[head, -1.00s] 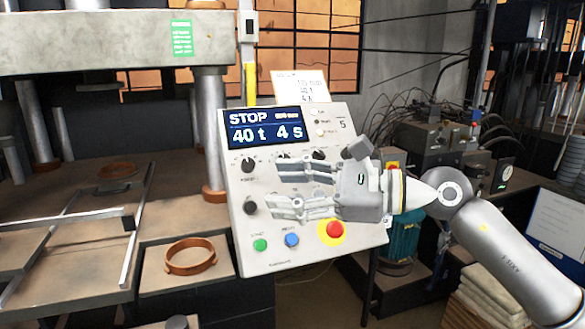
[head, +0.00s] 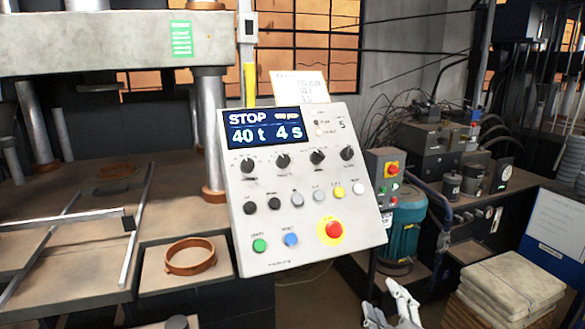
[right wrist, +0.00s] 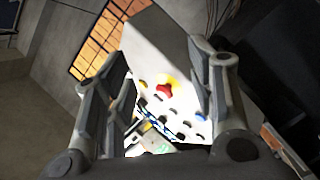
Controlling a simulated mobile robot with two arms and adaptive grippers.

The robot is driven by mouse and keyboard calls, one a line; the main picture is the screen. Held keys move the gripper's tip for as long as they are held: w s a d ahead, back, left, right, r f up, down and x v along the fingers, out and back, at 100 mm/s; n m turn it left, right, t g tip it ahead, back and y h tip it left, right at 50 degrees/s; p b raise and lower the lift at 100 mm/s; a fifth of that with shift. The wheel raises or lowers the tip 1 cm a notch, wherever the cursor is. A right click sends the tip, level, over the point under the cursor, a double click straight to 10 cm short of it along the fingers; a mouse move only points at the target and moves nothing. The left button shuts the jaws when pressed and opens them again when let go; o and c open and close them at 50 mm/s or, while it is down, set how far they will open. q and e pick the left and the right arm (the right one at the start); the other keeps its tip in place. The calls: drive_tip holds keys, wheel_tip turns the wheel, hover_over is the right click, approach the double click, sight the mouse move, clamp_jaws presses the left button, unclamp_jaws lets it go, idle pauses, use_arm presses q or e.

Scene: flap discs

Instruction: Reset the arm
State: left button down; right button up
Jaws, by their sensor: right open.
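My right gripper (head: 394,305) shows only in part at the bottom edge of the head view, below and right of the control panel, touching nothing there. In the right wrist view its two fingers (right wrist: 160,95) are spread apart with nothing between them, and the panel shows beyond. The control panel (head: 270,215) is fully uncovered in the head view. Its display (head: 264,128) reads STOP, 40 t and 4 s. It has several black knobs, a green button (head: 260,245), a blue button (head: 291,240) and a red stop button (head: 333,230) on yellow. My left gripper is not in view.
The press (head: 110,42) stands at the left, with a copper-coloured ring (head: 190,256) on a ledge below it. A teal motor (head: 402,232) is behind the panel at the right. Stacked folded cloths (head: 512,284) and a blue-backed sheet (head: 556,230) are at the lower right.

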drive_tip(key=s+d+f+m+g, duration=0.2)
drive_tip(key=s+f+m+g, duration=0.95)
drive_tip(key=s+f, duration=1.5)
drive_tip(key=s+f+n+g, duration=0.3)
drive_tip(key=f+g, duration=0.1)
drive_tip(key=f, duration=1.9)
drive_tip(key=s+d+f, duration=0.3)
drive_tip(key=s+f, duration=1.3)
drive_tip(key=shift+s+d+f+g, duration=0.15)
drive_tip(key=shift+s+g, duration=0.2)
drive_tip(key=shift+s, duration=0.05)
